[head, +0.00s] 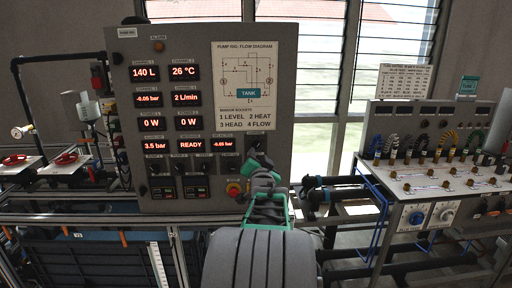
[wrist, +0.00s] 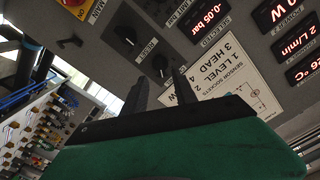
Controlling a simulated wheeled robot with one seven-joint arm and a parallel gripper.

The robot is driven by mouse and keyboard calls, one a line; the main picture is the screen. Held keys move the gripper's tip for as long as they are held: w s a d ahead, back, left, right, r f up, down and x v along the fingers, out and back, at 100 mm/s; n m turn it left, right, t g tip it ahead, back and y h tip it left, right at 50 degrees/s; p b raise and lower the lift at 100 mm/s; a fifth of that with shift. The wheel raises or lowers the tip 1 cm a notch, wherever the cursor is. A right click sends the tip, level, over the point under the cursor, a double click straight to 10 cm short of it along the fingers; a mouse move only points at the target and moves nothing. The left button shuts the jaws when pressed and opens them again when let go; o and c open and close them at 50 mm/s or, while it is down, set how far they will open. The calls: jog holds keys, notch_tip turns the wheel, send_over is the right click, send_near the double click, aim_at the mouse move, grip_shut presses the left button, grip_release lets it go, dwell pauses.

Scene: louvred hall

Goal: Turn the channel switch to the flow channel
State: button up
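The grey control panel (head: 200,35) stands ahead in the head view, with red-lit displays and a sensor legend reading 1 level, 2 heat, 3 head, 4 flow. In the wrist view a black round knob (wrist: 160,65), apparently the channel switch, sits beside that legend (wrist: 205,65) and near a bar display (wrist: 207,17). My gripper (head: 257,152) is in front of the panel's lower right, hiding the knob in the head view. In the wrist view my gripper (wrist: 158,88) has its fingers apart, with the knob showing between them. Contact and the pointer's setting cannot be told.
A red stop button (head: 234,190) and another black knob (wrist: 68,43) are on the panel close by. Black pipes (head: 335,190) run right of my arm. A bench with coloured leads (head: 425,180) stands at the right; a rail (head: 100,218) runs below the panel.

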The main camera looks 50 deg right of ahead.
aim_at(256, 148)
jog(key=p+x, duration=0.1)
jog(key=x, duration=0.5)
jog(key=shift+w+p, duration=0.1)
jog(key=shift+p, duration=0.25)
jog(key=shift+c, duration=0.4)
grip_shut()
